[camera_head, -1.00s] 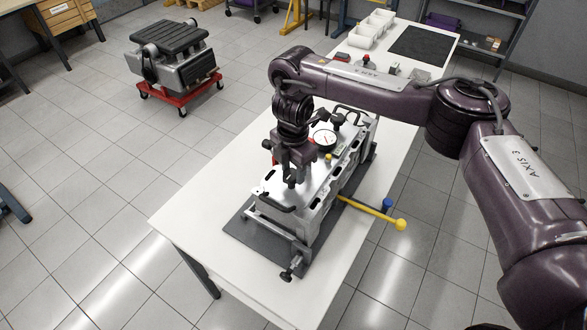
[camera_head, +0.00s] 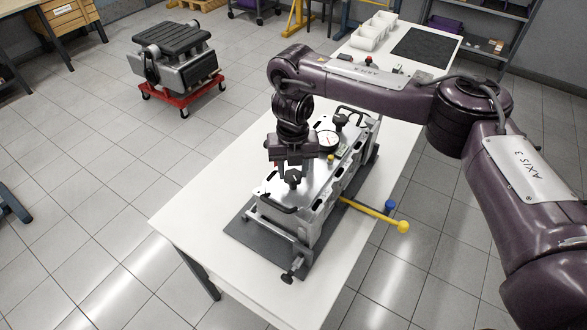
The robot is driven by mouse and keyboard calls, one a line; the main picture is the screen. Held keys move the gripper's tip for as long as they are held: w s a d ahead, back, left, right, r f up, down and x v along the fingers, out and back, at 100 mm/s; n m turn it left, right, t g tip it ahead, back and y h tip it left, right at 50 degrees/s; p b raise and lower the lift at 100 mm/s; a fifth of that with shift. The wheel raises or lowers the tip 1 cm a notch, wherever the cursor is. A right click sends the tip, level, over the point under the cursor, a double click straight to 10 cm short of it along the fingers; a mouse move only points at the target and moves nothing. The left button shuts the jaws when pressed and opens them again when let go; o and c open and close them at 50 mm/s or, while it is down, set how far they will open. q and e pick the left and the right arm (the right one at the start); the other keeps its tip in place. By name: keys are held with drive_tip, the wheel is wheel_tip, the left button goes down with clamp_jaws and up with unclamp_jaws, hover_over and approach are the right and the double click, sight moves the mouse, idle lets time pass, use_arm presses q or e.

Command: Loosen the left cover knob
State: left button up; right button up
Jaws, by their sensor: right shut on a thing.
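The engine cover (camera_head: 278,197) is a silver plate on a grey engine block on the table. The left cover knob (camera_head: 293,179) is black and stands upright on the nearer part of the plate. My right gripper (camera_head: 292,172) comes down from above and is shut on this knob; its fingers partly hide the contact. Another black knob (camera_head: 341,121) stands at the far end of the cover. My left gripper is out of view.
A round dial gauge (camera_head: 326,140) sits close beside my gripper. A yellow-handled bar (camera_head: 377,213) juts out right of the block. The white table (camera_head: 190,215) is bare on the left. White bins (camera_head: 367,36) and a dark mat (camera_head: 425,47) lie at the far end.

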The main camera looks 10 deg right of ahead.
drive_tip(key=n, duration=0.3)
drive_tip(key=shift+s+a+f+n+b, duration=0.1)
drive_tip(key=shift+s+f+n+b, duration=0.1)
drive_tip(key=shift+n+b, duration=0.15)
drive_tip(key=shift+n, duration=1.85)
drive_tip(key=o, duration=1)
drive_tip(key=shift+r, duration=0.1)
drive_tip(key=shift+w+r, duration=0.1)
